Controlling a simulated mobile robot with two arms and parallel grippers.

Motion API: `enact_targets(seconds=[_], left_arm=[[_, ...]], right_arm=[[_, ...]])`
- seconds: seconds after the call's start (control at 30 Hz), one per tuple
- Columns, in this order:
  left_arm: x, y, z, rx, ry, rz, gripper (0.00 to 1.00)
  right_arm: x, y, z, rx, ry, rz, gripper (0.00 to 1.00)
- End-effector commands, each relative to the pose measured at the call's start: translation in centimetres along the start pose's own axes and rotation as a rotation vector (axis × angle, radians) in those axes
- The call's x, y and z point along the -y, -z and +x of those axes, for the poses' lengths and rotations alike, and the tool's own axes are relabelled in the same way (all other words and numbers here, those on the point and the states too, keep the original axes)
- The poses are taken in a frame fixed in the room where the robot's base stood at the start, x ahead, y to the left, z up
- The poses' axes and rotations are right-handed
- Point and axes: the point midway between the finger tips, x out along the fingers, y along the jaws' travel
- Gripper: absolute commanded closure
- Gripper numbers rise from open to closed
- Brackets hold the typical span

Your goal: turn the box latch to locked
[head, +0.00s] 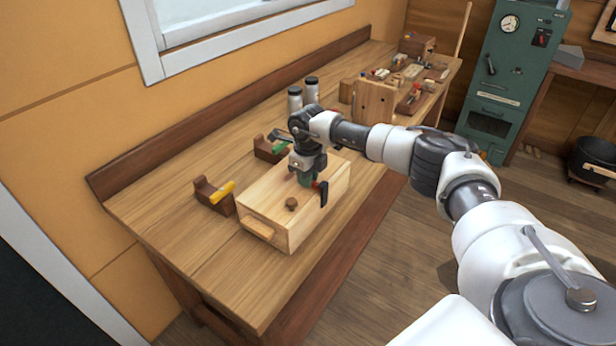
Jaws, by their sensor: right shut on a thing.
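A pale wooden box (316,219) sits on the workbench. It has a round brown knob (291,204) on its top and a wooden handle (258,229) on its near-left end. My right gripper (308,180) reaches down onto the far part of the box top. It is shut on a small part there, which I take to be the latch; the fingers mostly hide it. The latch's angle cannot be made out. My left gripper is not in view.
Two brown wooden blocks stand left of the box, one with a yellow-handled tool (222,192), one with a green-handled tool (280,148). Two grey canisters (311,90) stand behind. An upright wooden board (374,101) is beyond. The bench (178,228) is clear at front left.

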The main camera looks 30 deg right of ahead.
Motion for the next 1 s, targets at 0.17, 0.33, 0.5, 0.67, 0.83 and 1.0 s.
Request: enact_targets(seconds=[0.17,0.33,0.5,0.67,0.83,1.0], left_arm=[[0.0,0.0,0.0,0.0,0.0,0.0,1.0],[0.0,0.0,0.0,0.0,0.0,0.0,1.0],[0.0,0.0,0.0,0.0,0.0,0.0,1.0],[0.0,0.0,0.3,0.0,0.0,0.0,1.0],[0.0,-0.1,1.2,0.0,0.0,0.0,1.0],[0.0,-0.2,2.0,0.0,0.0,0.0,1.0]], right_arm=[[0.1,0.0,-0.1,0.002,0.0,0.002,0.74],[0.0,0.0,-0.1,0.001,0.0,0.001,0.57],[0.0,0.0,0.0,0.0,0.0,0.001,0.57],[0.1,0.0,-0.8,0.002,0.0,0.001,0.57],[0.1,-0.1,-3.6,0.005,0.002,0.0,0.57],[0.1,-0.1,-7.1,0.005,0.002,0.0,0.57]])
